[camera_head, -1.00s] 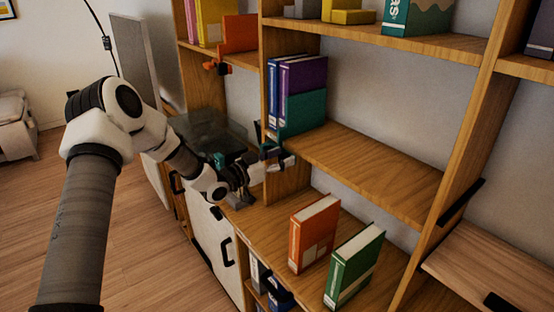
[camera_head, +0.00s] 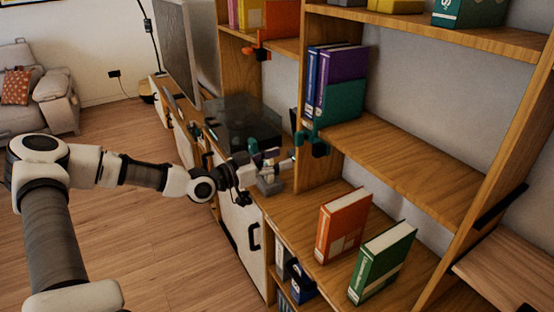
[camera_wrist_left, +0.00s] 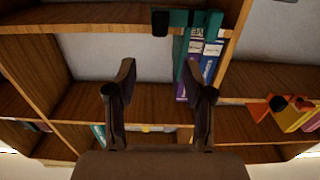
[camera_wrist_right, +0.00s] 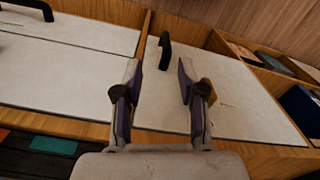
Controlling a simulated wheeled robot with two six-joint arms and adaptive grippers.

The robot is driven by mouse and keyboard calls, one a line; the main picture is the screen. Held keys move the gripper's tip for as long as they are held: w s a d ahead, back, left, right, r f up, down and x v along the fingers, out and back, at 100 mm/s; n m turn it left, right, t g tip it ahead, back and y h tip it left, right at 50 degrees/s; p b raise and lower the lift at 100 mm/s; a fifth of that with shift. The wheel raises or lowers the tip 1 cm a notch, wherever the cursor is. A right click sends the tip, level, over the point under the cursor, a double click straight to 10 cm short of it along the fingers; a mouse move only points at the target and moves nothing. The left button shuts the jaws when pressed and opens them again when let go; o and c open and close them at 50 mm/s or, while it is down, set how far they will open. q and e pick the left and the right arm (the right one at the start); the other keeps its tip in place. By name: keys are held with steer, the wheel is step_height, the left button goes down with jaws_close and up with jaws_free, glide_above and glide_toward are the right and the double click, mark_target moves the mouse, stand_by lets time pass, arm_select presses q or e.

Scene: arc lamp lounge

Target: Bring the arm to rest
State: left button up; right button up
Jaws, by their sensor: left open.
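My left gripper (camera_head: 266,166) is open, in front of the wooden bookcase (camera_head: 410,158) and close to its upright in the head view. In the left wrist view, its fingers (camera_wrist_left: 160,78) are apart with nothing between them, and shelves with books show beyond. My right gripper (camera_wrist_right: 160,78) shows only in the right wrist view. Its fingers are apart and empty, above white cabinet doors (camera_wrist_right: 245,95) with black handles.
An orange book (camera_head: 340,224) and a green book (camera_head: 380,262) stand on the lower shelf. A turntable with a dark clear cover (camera_head: 243,122) sits behind the left gripper. Open floor (camera_head: 130,230) lies to the left.

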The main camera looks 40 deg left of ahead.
stand_by(0.4)
arm_select(q)
steer(key=s+d+f+m+g, duration=0.1)
steer(key=s+d+f+g, duration=0.4)
steer(key=f, duration=0.4)
steer(key=s+d+f+m+g, duration=0.1)
steer(key=s+d+f+g, duration=0.2)
steer(key=d+f, duration=0.45)
steer(key=s+d+f+g, duration=0.4)
steer(key=d+f, duration=0.1)
steer(key=f, duration=0.5)
steer(key=s+d+f+n+g+y, duration=0.1)
steer(key=s+d+f+g, duration=0.1)
steer(key=s+f, duration=0.35)
steer(key=s+d+f+n+g+y, duration=0.1)
steer(key=s+d+f+g+y, duration=0.15)
steer(key=s, duration=0.65)
steer(key=s+a+n+y, duration=0.1)
steer(key=s+a+n, duration=0.1)
steer(key=s+n, duration=0.1)
steer(key=s+a+n+y, duration=0.1)
steer(key=shift+s+r+g+y+b, duration=0.2)
steer(key=shift+s+g+y+b, duration=0.1)
steer(key=shift+s+y, duration=0.1)
